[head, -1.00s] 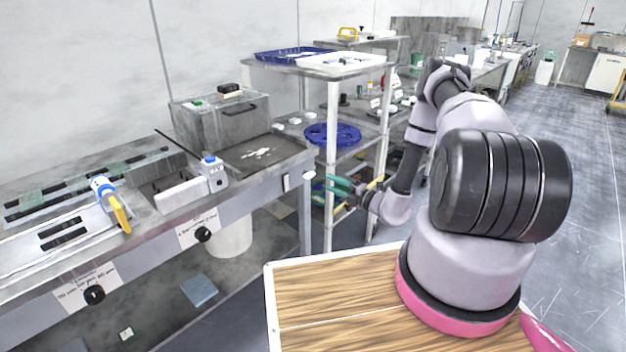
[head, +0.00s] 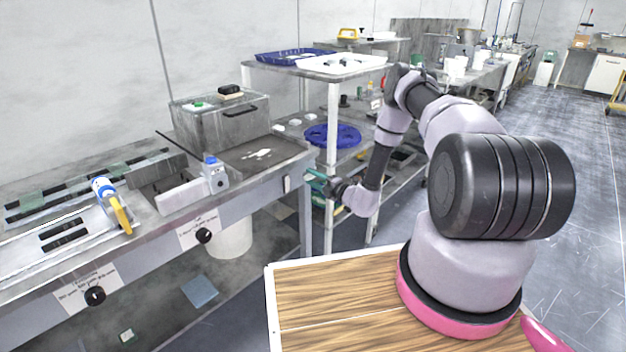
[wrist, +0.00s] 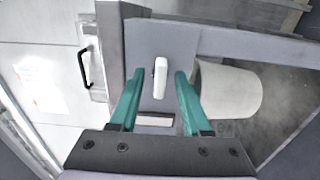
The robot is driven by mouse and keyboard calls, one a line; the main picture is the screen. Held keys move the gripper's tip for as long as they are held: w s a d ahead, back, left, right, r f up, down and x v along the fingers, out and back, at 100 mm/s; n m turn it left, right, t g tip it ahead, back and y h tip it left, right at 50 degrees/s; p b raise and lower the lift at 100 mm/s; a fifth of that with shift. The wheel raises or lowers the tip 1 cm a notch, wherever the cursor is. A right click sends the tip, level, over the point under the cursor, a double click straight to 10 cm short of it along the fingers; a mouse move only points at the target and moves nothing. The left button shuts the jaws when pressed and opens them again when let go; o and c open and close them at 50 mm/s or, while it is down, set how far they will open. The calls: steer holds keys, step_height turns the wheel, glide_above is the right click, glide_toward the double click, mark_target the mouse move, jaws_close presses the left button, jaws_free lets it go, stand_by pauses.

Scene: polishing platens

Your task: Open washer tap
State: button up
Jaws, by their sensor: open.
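The washer tap appears to be the small white lever (wrist: 160,78) in the wrist view, set against the grey bench front. My gripper (wrist: 158,88) is open, one green finger on each side of the lever, with gaps visible on both sides. I cannot tell how deep the lever sits between the fingers. A flat white piece (head: 286,184) shows on the bench front just left of the fingers.
A white bin (wrist: 228,90) is right of the fingers in the wrist view. A panel with a black handle (wrist: 83,68) is on the left.

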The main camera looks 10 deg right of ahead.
jaws_close()
